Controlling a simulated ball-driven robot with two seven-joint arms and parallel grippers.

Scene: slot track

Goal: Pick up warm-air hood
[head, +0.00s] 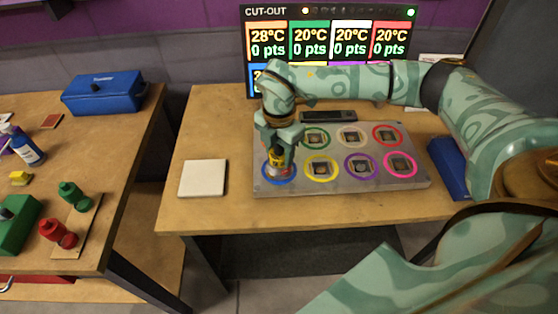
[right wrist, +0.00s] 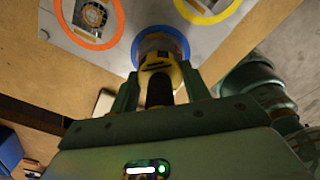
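The warm-air hood (head: 275,157), a small yellow and black tool with a grey lower end, stands upright at the blue ring (head: 267,176) at the plate's front left corner. My right gripper (head: 279,141) comes down over it from above. In the right wrist view, the hood (right wrist: 158,66) is between the two fingertips of my right gripper (right wrist: 160,72), one on each side. No clear gap shows there, but I cannot tell whether they press on it. The hood's lower end appears to rest in the blue ring's slot. My left gripper is out of view.
The grey plate (head: 340,187) bears several coloured rings with square slots. A white square pad (head: 203,178) lies left of it, a blue box (head: 448,167) right of it. A display (head: 330,40) stands behind. The left table (head: 110,185) holds a blue toolbox (head: 103,92) and coloured items.

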